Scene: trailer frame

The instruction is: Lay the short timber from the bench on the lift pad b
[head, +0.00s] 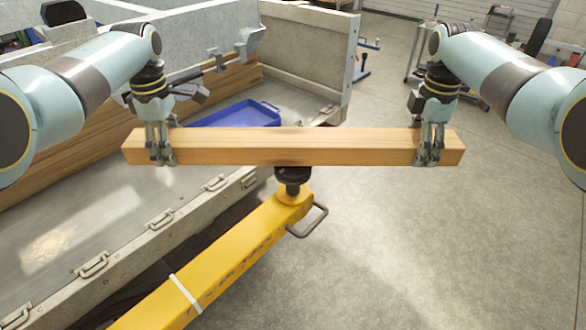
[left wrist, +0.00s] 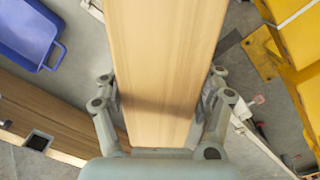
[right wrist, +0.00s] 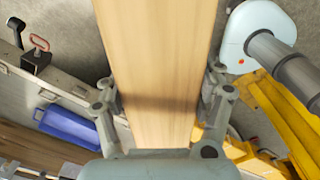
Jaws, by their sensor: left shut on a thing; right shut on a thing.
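The short timber (head: 290,146) is a pale square beam lying level across the head view. My left gripper (head: 160,150) is shut on it near its left end, and my right gripper (head: 427,150) is shut on it near its right end. The timber also fills the middle of the left wrist view (left wrist: 165,60) and the right wrist view (right wrist: 158,60), between the fingers. A dark round lift pad (head: 292,174) tops the yellow lift arm (head: 235,245), below the timber's middle. The timber hides part of the pad; I cannot tell whether they touch.
A grey trailer bed (head: 90,215) with side walls and latch handles stands at left. A blue tray (head: 235,114) lies in it, behind the timber. A metal handle (head: 308,220) sticks out beside the lift arm.

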